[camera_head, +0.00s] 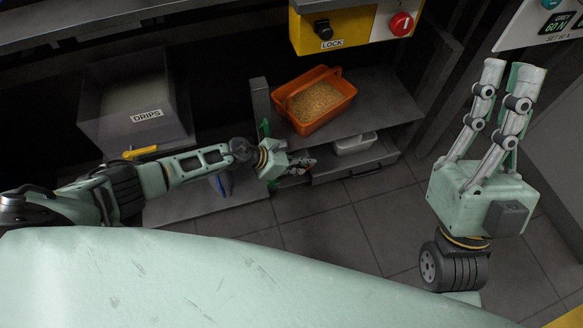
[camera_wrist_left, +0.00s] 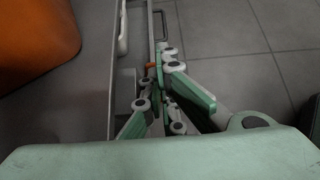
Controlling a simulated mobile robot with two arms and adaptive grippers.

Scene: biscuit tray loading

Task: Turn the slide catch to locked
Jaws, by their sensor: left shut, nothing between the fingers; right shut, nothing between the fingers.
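I cannot make out for certain which part is the slide catch. A small orange piece (camera_wrist_left: 151,66) shows beside my left fingertips in the left wrist view, on or near a grey rail. My left gripper (camera_head: 304,162) is shut and empty, low at the front of the grey shelf below the orange bin; it also fills the middle of the left wrist view (camera_wrist_left: 162,66). I cannot tell if it touches the orange piece. My right gripper (camera_head: 510,70) is shut and empty, raised at the right, pointing up, clear of everything.
A yellow box (camera_head: 352,35) with a black knob (camera_head: 322,30) over a LOCK label and a red knob (camera_head: 401,24) hangs above. The orange bin (camera_head: 338,88) of crumbs stands on the shelf. A DRIPS bin (camera_head: 105,122) and a yellow handle (camera_head: 141,152) are left. Floor is clear.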

